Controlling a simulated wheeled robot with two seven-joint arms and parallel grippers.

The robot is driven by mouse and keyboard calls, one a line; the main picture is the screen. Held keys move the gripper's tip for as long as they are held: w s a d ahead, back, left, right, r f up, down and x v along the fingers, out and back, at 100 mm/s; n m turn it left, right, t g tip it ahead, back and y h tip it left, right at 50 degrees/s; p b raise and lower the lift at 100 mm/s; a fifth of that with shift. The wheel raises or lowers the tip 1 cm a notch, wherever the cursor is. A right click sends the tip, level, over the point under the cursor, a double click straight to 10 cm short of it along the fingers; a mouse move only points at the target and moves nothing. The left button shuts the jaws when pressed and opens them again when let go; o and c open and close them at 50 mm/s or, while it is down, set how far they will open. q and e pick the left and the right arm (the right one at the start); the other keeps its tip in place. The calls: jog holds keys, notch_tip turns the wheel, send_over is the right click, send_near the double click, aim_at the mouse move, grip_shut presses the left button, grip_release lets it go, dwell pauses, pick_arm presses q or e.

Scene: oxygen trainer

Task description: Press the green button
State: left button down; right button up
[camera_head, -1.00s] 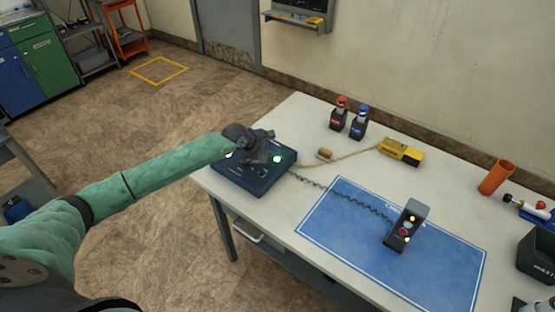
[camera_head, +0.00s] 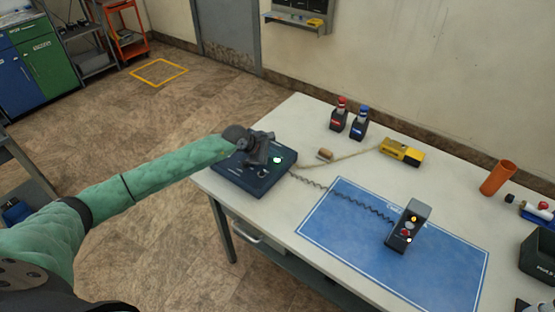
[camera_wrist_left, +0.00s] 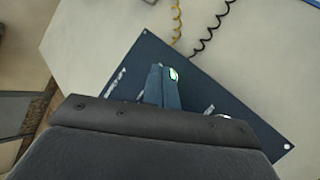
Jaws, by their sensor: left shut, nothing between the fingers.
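The green button (camera_head: 277,160) glows on top of a dark blue box (camera_head: 243,180) at the table's left end. My left gripper (camera_head: 260,162) is over the box, just left of the button, with its fingers pointing down. In the left wrist view the shut fingers (camera_wrist_left: 161,87) stand over the box top (camera_wrist_left: 218,98), and the green light (camera_wrist_left: 172,74) shows right beside their tips. I cannot tell whether they touch the button. The fingers hold nothing. The gripper hides part of the box top. My right gripper is out of view.
A coiled cord runs from the box to a black control unit (camera_head: 407,226) on a blue mat (camera_head: 345,250). Red-capped (camera_head: 338,117) and blue-capped (camera_head: 358,124) bottles, a yellow device (camera_head: 401,152) and an orange tube (camera_head: 498,177) stand further back.

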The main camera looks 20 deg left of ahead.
aim_at(275, 161)
pick_arm(q)
jog(key=shift+f, duration=0.15)
dwell(0.4)
jog(key=shift+r, duration=0.7)
notch_tip(275, 161, up, 6)
jog(key=shift+p, duration=0.45)
jog(key=shift+d, duration=0.1)
dwell(0.4)
